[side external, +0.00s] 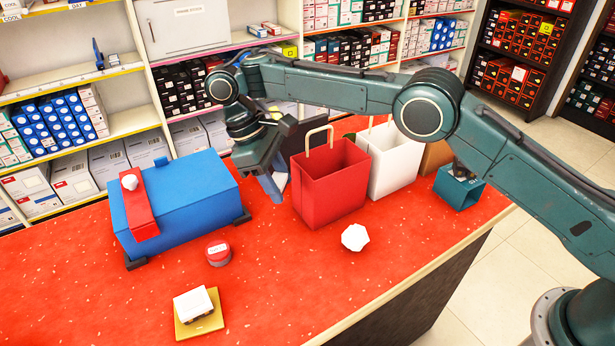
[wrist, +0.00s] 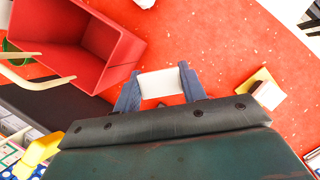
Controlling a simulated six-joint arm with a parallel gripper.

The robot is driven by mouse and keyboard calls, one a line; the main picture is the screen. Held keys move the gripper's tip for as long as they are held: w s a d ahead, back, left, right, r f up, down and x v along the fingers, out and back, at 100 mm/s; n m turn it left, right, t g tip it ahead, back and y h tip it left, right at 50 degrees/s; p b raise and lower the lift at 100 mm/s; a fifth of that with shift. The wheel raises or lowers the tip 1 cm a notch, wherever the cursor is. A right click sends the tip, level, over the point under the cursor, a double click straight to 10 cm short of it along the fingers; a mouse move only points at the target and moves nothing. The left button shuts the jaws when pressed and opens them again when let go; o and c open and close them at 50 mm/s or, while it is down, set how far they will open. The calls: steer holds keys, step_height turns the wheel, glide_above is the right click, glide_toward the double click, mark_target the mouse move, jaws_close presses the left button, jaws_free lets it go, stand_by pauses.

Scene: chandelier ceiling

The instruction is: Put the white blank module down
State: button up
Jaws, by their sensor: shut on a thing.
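The white blank module (wrist: 160,83) is a plain white block held between the two blue fingers of my gripper (wrist: 158,88) in the wrist view. In the side external view my gripper (side external: 272,183) points down between the blue box and the red bag, above the red counter. The module is mostly hidden there behind the fingers. I cannot tell whether it touches the counter. A second white block (side external: 193,303) sits on a yellow base (side external: 203,324) near the front; the yellow base also shows in the wrist view (wrist: 270,97).
A blue box (side external: 190,198) with a red strap stands left, and a red bag (side external: 330,184) and white bag (side external: 393,165) stand right. A red round tin (side external: 218,253) and a white faceted piece (side external: 355,237) lie in front. The red counter (side external: 285,270) is bare between them.

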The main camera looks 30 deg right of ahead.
glide_above(289, 238)
steer(key=w+a, duration=0.1)
step_height(289, 238, down, 9)
steer(key=shift+f, duration=0.1)
steer(key=shift+f, duration=1.8)
steer(key=shift+f, duration=0.15)
steer(key=o, duration=1)
steer(key=shift+c, duration=0.2)
steer(key=shift+a+r, duration=0.1)
steer(key=shift+r, duration=0.15)
steer(key=v, duration=0.7)
steer(key=shift+r, duration=0.1)
